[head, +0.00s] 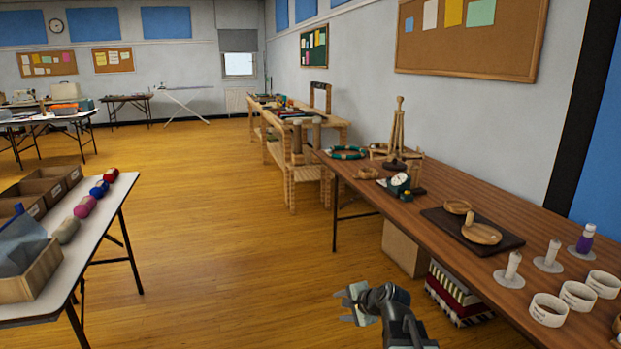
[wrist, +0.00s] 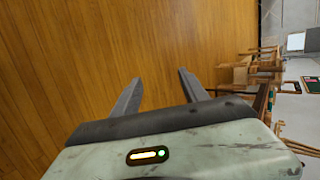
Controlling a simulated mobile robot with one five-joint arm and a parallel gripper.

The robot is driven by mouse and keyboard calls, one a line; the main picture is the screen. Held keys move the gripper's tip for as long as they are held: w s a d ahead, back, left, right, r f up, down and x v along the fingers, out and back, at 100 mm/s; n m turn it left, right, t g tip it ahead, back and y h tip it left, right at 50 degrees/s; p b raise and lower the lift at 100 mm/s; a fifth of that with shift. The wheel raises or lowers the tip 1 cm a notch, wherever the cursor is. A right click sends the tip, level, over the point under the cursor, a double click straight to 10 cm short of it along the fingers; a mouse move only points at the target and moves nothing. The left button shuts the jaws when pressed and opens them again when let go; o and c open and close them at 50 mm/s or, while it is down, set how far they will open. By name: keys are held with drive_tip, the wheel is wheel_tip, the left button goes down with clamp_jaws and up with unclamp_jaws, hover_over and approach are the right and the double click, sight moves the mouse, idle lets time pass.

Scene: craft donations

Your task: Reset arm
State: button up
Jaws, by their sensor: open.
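My gripper (head: 345,304) is in the lower middle of the head view, over the wooden floor and left of the long brown table (head: 452,197). Its jaws point to the left. In the wrist view my gripper (wrist: 158,92) shows two dark fingers spread apart with only floor between them. It is open and empty, and it touches nothing that I can see.
The brown table holds spools, white rings (head: 548,309) and wooden pieces. Striped boxes (head: 458,298) and a carton (head: 403,247) stand beneath it. A white table (head: 88,232) with wooden bins and yarn balls is at the left. The floor between is clear.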

drive_tip(key=s+d+f+n+g+h, duration=0.35)
drive_tip(key=s+n, duration=0.25)
drive_tip(key=s, duration=0.3)
drive_tip(key=s+d+f+n+g+h, duration=0.25)
drive_tip(key=s+f+n+g, duration=0.25)
drive_tip(key=s+n, duration=0.3)
wheel_tip(320, 180, up, 28)
drive_tip(key=s+p, duration=0.1)
drive_tip(key=p, duration=2.7)
drive_tip(key=shift+d+r+m+y, duration=0.15)
drive_tip(key=shift+d+m+y, duration=0.2)
drive_tip(key=shift+m+y, duration=0.05)
drive_tip(key=shift+t, duration=0.25)
